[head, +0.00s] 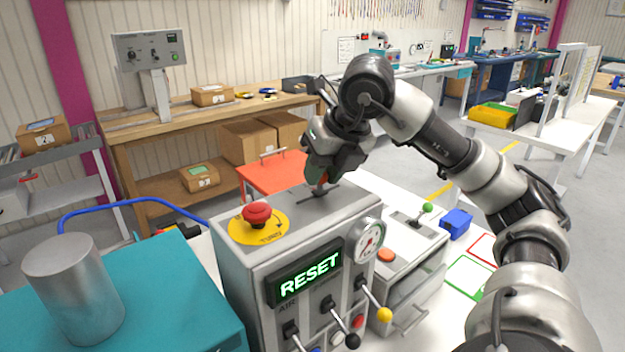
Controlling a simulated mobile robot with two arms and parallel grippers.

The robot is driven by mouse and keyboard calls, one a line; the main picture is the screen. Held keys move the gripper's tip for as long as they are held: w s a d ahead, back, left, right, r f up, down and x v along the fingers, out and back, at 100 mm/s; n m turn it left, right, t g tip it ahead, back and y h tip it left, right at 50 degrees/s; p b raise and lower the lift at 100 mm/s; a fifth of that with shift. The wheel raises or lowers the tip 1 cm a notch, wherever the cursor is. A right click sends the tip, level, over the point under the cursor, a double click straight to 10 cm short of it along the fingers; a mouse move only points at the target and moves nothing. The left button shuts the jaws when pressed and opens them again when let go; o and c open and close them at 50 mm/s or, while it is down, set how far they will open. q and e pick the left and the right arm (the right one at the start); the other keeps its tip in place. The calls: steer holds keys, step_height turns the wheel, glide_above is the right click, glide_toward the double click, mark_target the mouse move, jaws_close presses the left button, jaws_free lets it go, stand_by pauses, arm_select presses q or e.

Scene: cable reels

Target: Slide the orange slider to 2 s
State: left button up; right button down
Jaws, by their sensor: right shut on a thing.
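The grey control box (238,272) stands in the middle, with a lit RESET display on its front. A dark slot (303,199) runs across its top face. The orange slider (322,185) sits in this slot, and only a small part of it shows. My right gripper (320,176) reaches down from the upper right and is shut on the slider. The gripper hides most of the slider, and I cannot read any scale marks beside the slot. My left gripper is not in view.
A red mushroom button (257,214) on a yellow disc stands left of the slot. Levers with black and yellow knobs (383,314) stick out in front. A white box with a green-knobbed lever (427,208) stands to the right. A metal cylinder (75,290) stands at the left.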

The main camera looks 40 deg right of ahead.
steer(key=c, duration=0.9)
jaws_free()
steer(key=shift+o, duration=0.2)
steer(key=shift+r, duration=0.15)
steer(key=p+v, duration=0.3)
steer(key=v, duration=0.7)
steer(key=shift+s+r, duration=0.2)
steer(key=shift+r, duration=0.1)
